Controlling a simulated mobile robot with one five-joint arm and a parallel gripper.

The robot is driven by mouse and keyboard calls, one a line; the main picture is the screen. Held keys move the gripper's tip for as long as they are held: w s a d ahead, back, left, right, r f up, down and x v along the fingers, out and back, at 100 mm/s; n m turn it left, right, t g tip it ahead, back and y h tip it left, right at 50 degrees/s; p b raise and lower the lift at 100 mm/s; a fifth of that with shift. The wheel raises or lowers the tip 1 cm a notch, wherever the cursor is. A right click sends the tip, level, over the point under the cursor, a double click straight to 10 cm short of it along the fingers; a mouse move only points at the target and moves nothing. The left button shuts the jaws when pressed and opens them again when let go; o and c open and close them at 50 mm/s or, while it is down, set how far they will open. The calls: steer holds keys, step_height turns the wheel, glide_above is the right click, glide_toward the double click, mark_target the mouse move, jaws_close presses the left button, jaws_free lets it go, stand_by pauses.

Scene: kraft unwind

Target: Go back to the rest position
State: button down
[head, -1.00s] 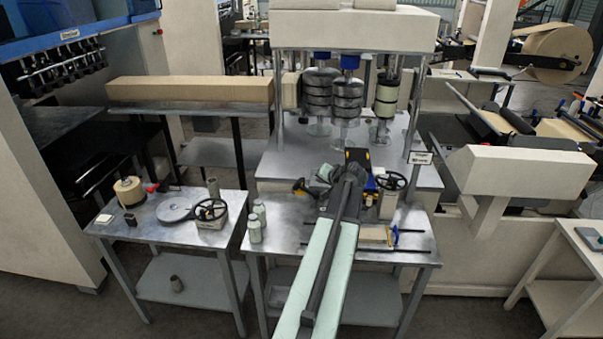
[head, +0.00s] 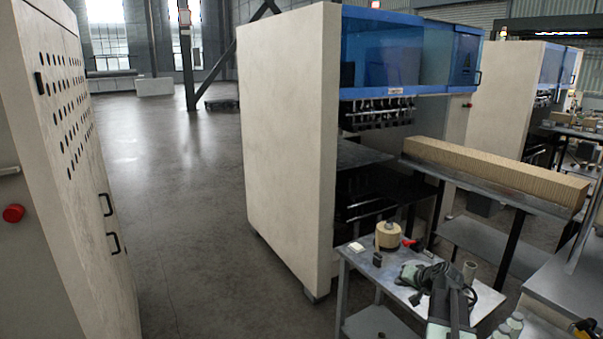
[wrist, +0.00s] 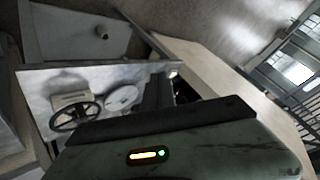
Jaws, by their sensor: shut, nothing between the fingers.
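My gripper (head: 422,280) shows at the lower right of the head view, in front of the small metal table (head: 366,262). It is shut and holds nothing. Its dark fingers (wrist: 158,93) stand over the table in the wrist view, beyond the green housing with an orange light. My arm looks folded short, and its lower part is cut off by the frame's bottom edge.
The table bears a tan roll (head: 388,236) and a handwheel (wrist: 77,115). A tall cream machine (head: 285,140) stands behind it. A long brown block (head: 500,168) lies to the right. Open floor (head: 190,220) runs left of the machine.

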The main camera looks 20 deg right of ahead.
steer(key=w+a+f+n+g+y+b, duration=0.1)
steer(key=a+f+n, duration=0.15)
steer(key=a, duration=0.95)
steer(key=w+a+f+n+g+y+b, duration=0.1)
steer(key=a+f+n+g, duration=0.15)
steer(key=a, duration=0.95)
steer(key=a+f+n+g+y+b, duration=0.15)
steer(key=a+f, duration=0.25)
steer(key=a, duration=0.7)
steer(key=s+a+f+n+g+b, duration=0.1)
steer(key=s+a+f+n+g, duration=0.15)
steer(key=s+a, duration=0.45)
steer(key=s+d+f+g+h, duration=0.1)
steer(key=s+d+g+h, duration=0.1)
steer(key=s, duration=0.4)
steer(key=shift+f+m+h, duration=0.3)
steer(key=shift+h, duration=0.35)
steer(key=shift+d, duration=0.1)
